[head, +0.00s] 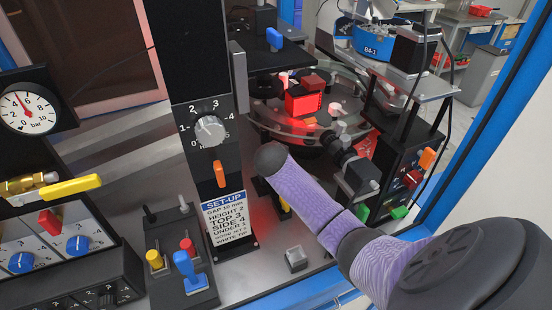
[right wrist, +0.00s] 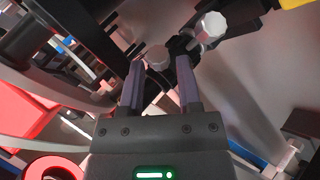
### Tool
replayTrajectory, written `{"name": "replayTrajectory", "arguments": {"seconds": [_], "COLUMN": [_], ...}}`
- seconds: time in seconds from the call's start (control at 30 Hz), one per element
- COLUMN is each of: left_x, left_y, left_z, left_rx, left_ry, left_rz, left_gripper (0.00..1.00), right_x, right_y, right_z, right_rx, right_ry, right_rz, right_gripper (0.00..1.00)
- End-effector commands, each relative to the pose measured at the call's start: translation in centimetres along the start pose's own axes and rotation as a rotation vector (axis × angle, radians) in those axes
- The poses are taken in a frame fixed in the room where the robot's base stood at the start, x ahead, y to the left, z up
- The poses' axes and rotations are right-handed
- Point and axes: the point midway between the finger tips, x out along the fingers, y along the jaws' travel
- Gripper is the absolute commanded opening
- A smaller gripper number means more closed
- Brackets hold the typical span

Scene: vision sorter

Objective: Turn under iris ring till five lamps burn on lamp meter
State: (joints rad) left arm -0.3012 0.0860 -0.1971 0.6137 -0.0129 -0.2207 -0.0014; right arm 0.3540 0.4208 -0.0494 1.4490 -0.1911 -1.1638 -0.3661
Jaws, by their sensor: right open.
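My right gripper (right wrist: 160,65) is open in the right wrist view. A pale round knob (right wrist: 158,58) shows between and just beyond its fingertips; I cannot tell if they touch it. A second pale knob (right wrist: 212,26) is on a dark fitting up and to the right. I cannot tell which part is the under iris ring. In the head view my purple-sleeved right arm crosses the lower right, and its gripper is hidden. A black lens unit (head: 356,172) stands beside the glass disc. I cannot make out the lamp meter. My left gripper is out of view.
The glass disc (head: 262,126) carries a lit red block (head: 303,104). A set-up card (head: 227,217) stands below a numbered dial (head: 209,131). A joystick box (head: 180,280) and a gauge panel (head: 28,108) are at the left. Black posts and plates crowd the disc.

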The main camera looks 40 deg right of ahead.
Motion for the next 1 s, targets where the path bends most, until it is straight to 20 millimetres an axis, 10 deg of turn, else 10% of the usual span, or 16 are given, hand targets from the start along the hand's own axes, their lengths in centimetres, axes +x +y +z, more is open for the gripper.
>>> {"name": "replayTrajectory", "arguments": {"seconds": [0.27,0.47,1.0], "left_x": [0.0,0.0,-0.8], "left_y": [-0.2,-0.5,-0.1], "left_z": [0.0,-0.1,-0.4], "left_rx": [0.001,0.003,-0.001], "left_ry": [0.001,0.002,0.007], "left_rz": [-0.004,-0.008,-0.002], "left_gripper": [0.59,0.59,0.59], "right_x": [0.1,0.1,-0.1], "right_y": [0.0,0.0,-0.4], "right_z": [0.0,0.0,-0.3], "right_rx": [0.000,0.000,0.081], "right_ry": [0.001,0.001,-0.087], "right_rz": [0.000,0.000,0.032], "right_gripper": [0.41,0.00,0.00]}}
